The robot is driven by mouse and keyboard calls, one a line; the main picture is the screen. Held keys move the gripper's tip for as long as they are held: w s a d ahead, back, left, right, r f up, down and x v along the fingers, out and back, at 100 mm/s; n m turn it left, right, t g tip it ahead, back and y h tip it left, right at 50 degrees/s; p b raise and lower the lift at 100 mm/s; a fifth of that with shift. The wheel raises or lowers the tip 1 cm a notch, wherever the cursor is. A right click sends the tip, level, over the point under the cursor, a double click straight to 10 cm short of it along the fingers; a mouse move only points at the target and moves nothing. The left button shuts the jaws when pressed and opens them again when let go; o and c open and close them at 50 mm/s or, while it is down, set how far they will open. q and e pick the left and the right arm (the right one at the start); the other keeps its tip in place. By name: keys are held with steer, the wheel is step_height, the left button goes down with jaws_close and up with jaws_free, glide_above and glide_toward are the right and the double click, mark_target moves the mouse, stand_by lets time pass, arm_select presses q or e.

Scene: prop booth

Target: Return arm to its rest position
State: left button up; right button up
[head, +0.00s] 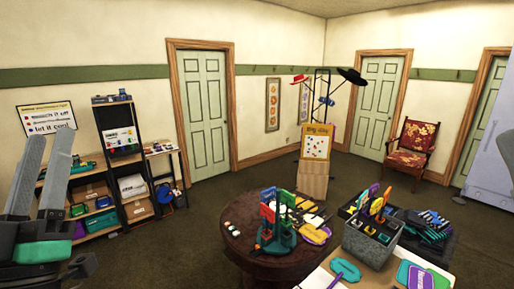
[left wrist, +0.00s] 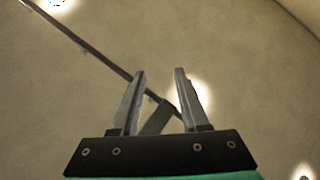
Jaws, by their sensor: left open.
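My left gripper (head: 50,136) is raised at the left edge of the head view, its two grey fingers pointing up. The fingers stand apart with nothing between them. In the left wrist view the same gripper (left wrist: 160,73) is open and empty. Behind it are a plain ceiling, a dark rail and bright lamps. The gripper touches nothing that I can see. My right gripper is in neither view.
A shelf unit (head: 98,197) with boxes stands behind the gripper at left. A round brown table (head: 240,240) holds a rack of colourful props (head: 277,225). A grey bin (head: 368,246) of props stands on a table at front right. Open carpet (head: 165,245) lies between.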

arm_select(q)
steer(key=s+d+r+m+t+h+p, duration=0.1)
steer(key=s+d+r+m+h, duration=0.2)
steer(key=s+d+m+h, duration=0.15)
steer(key=s+d+r+m+h+p, duration=0.1)
steer(key=s+d+r+m+h, duration=0.1)
steer(key=s+d+m+h, duration=0.3)
step_height(320, 180, up, 12)
steer(key=w+n+p, duration=0.1)
steer(key=n+p, duration=0.1)
steer(key=p, duration=0.9)
steer(key=shift+w+f, duration=0.15)
steer(key=shift+w, duration=0.15)
steer(key=shift+d, duration=0.1)
